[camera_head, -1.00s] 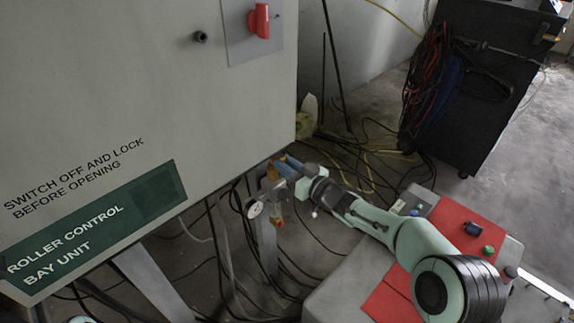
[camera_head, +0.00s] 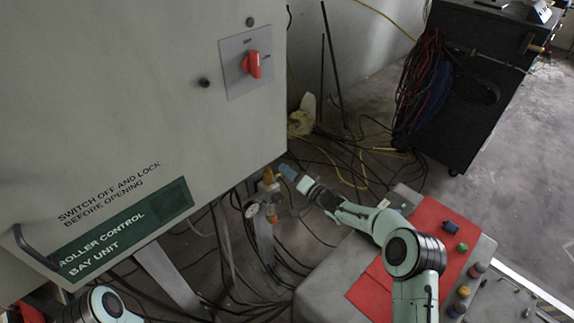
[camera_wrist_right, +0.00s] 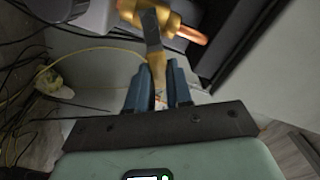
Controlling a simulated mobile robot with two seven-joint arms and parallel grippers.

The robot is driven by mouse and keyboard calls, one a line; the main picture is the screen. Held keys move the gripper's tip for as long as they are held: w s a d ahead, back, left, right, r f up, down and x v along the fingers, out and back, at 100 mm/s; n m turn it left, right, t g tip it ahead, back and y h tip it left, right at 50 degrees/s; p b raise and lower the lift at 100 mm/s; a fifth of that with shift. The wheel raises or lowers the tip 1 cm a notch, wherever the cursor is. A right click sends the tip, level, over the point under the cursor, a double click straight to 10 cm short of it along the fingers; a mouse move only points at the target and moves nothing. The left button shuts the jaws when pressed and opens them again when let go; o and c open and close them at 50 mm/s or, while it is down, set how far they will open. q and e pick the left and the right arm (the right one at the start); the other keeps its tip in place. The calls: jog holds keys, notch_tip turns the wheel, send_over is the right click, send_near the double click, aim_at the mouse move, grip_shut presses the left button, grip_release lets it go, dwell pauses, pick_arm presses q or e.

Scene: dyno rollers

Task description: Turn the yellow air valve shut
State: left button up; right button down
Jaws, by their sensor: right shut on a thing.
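The yellow air valve (camera_head: 267,177) sits under the cabinet's lower right corner, on a fitting with a round gauge (camera_head: 252,210). In the wrist view its brass body (camera_wrist_right: 152,16) is at the top, with a copper pipe stub to the right. A flat lever (camera_wrist_right: 157,68) runs from the body down between the blue fingers. My right gripper (camera_head: 285,172) reaches the valve from the right. In the wrist view this gripper (camera_wrist_right: 158,85) is shut on the lever; the lever's end is partly hidden between the fingers. My left gripper is out of view.
The grey cabinet (camera_head: 150,90) with a red rotary switch (camera_head: 251,64) stands above the valve. Black and yellow cables (camera_head: 350,165) lie on the floor behind. A black cart (camera_head: 465,110) stands at back right.

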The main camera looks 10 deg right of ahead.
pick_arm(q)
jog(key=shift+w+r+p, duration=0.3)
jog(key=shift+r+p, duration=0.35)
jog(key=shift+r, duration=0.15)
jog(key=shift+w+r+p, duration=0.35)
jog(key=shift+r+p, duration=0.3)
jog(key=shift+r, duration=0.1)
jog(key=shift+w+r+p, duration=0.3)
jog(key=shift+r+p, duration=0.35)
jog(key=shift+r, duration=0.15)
pick_arm(e)
jog(key=shift+w+d+f+m, duration=0.1)
jog(key=shift+f+m, duration=0.4)
jog(key=shift+m, duration=0.6)
jog(key=shift+w+d+f+m, duration=0.15)
jog(key=shift+f+m, duration=0.35)
jog(key=shift+m, duration=0.6)
jog(key=shift+s+d+f+m, duration=0.1)
jog(key=shift+f+m, duration=0.4)
jog(key=shift+m, duration=0.6)
jog(key=c, duration=1)
grip_release()
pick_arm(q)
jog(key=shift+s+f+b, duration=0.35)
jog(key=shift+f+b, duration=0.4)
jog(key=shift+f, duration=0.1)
pick_arm(e)
jog(key=v, duration=1.3)
